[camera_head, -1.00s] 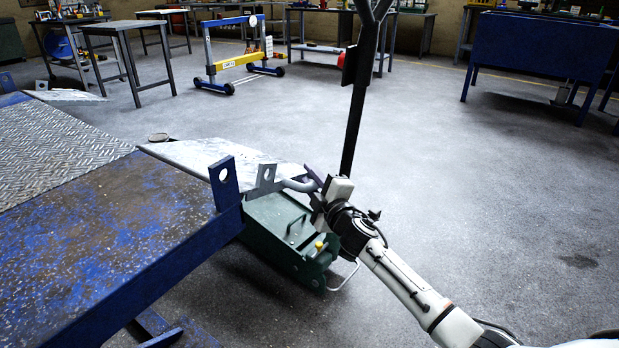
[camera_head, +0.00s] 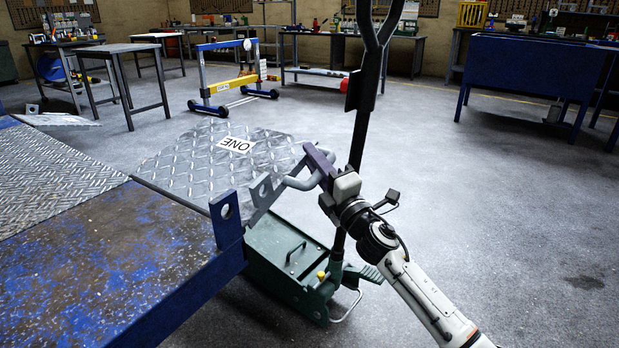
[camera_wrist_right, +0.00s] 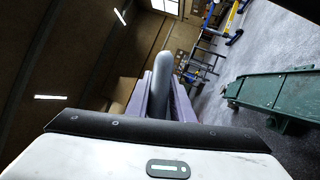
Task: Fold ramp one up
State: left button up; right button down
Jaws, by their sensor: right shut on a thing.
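Ramp one (camera_head: 205,165) is a grey tread-plate flap with a white label reading "ONE". It is hinged at the end of the blue platform (camera_head: 120,230) and is tilted up from the floor. A curved grey handle (camera_head: 299,184) sticks out from its near side edge. My right gripper (camera_head: 318,168) is shut on this handle; in the right wrist view the grey bar (camera_wrist_right: 162,85) passes between the purple fingers. My left gripper is in neither view.
A green trolley jack (camera_head: 290,262) with a tall black lever (camera_head: 362,120) stands under and beside the ramp, close to my right arm. A second flap (camera_head: 55,120) lies at the far left. Open floor spreads to the right.

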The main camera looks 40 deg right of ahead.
jog(key=s+a+r+n+t+y, duration=0.1)
jog(key=s+a+r+n+y, duration=0.2)
jog(key=a+r+n+y, duration=0.45)
jog(key=s+a+r+n+y, duration=0.35)
jog(key=a+r+n, duration=0.4)
jog(key=n, duration=0.25)
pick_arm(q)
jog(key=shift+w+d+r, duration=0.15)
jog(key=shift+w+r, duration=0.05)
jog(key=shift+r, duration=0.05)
pick_arm(e)
jog(key=s+a+n+g+y, duration=0.3)
jog(key=a+n+y, duration=0.2)
jog(key=a+n, duration=0.2)
jog(key=shift+a+r+n+y, duration=0.2)
jog(key=shift+n+y, duration=0.1)
jog(key=shift+n, duration=0.45)
jog(key=c, duration=1.6)
grip_release()
jog(key=shift+a, duration=0.1)
jog(key=shift+c, duration=0.2)
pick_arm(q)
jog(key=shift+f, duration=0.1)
pick_arm(e)
jog(key=shift+f, duration=0.1)
